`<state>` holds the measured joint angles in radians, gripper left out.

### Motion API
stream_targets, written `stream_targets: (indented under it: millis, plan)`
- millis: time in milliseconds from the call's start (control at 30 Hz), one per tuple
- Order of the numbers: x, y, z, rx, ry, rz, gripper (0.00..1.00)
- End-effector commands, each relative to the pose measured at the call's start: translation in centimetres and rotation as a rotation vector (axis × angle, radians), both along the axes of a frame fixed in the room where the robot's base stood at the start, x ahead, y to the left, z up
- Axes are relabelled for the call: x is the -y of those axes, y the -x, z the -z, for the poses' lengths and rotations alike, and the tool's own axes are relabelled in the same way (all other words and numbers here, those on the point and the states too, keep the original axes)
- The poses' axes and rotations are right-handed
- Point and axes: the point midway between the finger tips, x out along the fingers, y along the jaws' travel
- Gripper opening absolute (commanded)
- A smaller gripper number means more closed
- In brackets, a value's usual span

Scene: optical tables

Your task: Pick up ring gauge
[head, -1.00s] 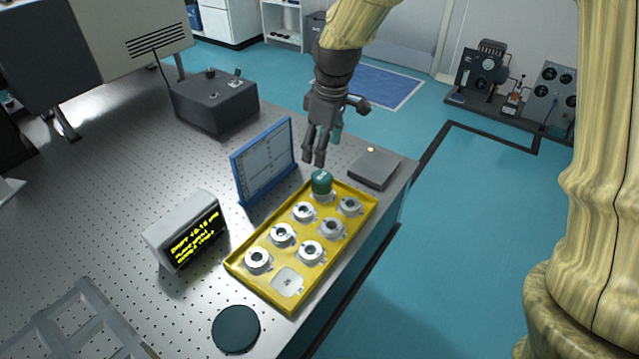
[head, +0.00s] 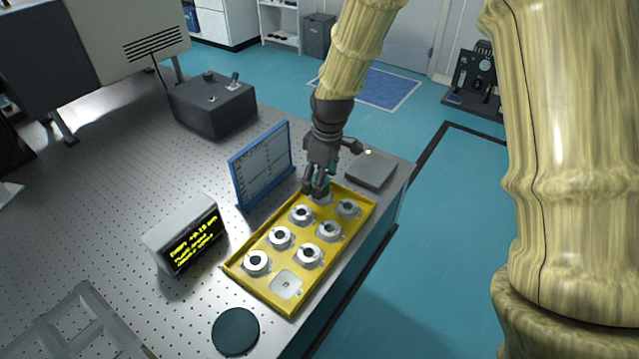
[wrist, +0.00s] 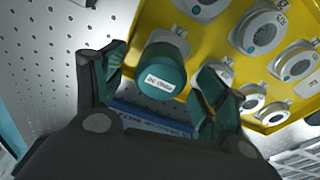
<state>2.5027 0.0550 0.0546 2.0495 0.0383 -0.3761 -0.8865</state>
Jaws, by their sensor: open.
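A teal capped cylinder with a small white label (wrist: 162,76) stands at the far end of the yellow tray (head: 262,296). I take it for the ring gauge, but the label is too small to read surely. My gripper (head: 317,190) is over it, pointing down. In the wrist view my gripper (wrist: 160,68) is open, with one finger on each side of the teal cylinder and gaps visible. In the head view the fingers mostly hide the cylinder. Several silver ring-shaped pieces, such as one at the near left (head: 257,262), sit in the tray.
A blue-framed panel (head: 262,165) stands close to the left of my gripper. A grey flat box (head: 371,170) lies to its right. A display box (head: 184,235) and a dark round disc (head: 236,331) are nearer. One tray place (head: 286,284) holds no ring.

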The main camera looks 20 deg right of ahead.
Motion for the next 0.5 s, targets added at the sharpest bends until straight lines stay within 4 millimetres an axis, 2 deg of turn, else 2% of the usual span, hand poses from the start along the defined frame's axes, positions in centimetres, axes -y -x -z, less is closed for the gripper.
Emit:
stream_targets:
  millis: [100, 367, 500]
  plan:
    - [-0.07, -0.06, 0.64, 0.001, 0.001, 0.0, 0.72]
    - [-0.07, -0.07, 0.79, 0.001, 0.0, 0.001, 0.72]
    - [-0.06, -0.05, 0.79, 0.001, 0.0, 0.001, 0.49]
